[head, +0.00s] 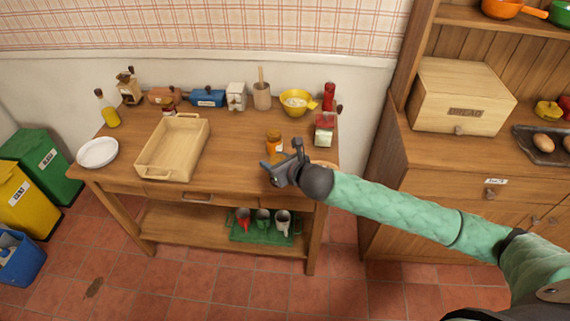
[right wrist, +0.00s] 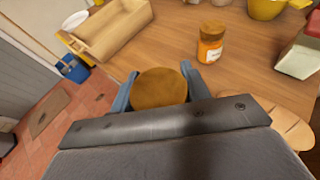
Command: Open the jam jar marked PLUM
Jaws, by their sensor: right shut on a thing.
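My right gripper (head: 282,168) is over the front right part of the wooden table (head: 225,168). In the right wrist view its two fingers (right wrist: 157,78) are shut on a round, brown-gold jar lid (right wrist: 160,90), seen from above. Whatever is under this lid is hidden, and the gripper covers it in the head view. Another jar (head: 273,141), with a brown lid and an orange label, stands upright just behind the gripper. It also shows in the right wrist view (right wrist: 210,45), apart from the fingers. Its label is too small to read. My left gripper is not in view.
A wooden tray (head: 143,164) lies left on the table, beside a white plate (head: 98,152). A yellow bowl (head: 297,103), a red mill (head: 329,97) and several containers line the back. A round wooden board (right wrist: 285,125) is at the right. The middle is clear.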

